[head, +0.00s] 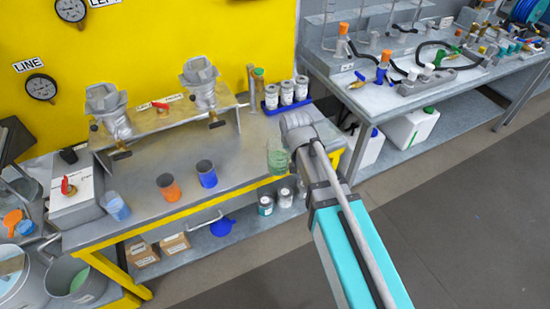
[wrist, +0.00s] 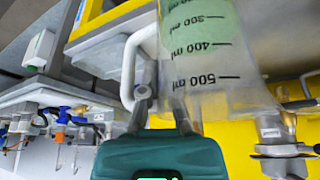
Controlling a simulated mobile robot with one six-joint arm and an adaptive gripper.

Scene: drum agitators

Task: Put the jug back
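The jug is clear, with a black ml scale and green contents. In the head view the jug (head: 279,158) is near the front right edge of the workbench (head: 235,150), just below and left of the end of my arm. In the wrist view the jug (wrist: 215,70) fills the upper middle, its scale running to 500 ml nearest the gripper. My gripper (wrist: 166,95) has one finger beside the jug and the other seen against its wall, so it appears shut on the jug's side. The fingertips are partly hidden. I cannot tell whether the jug touches the bench.
An orange cup (head: 168,187) and a blue cup (head: 206,173) stand on the bench, with a pale blue beaker (head: 116,206) further left. Two metal agitators (head: 112,112) stand behind. A blue tray (head: 272,108) holds white jars at the back right. Bare bench lies around the cups.

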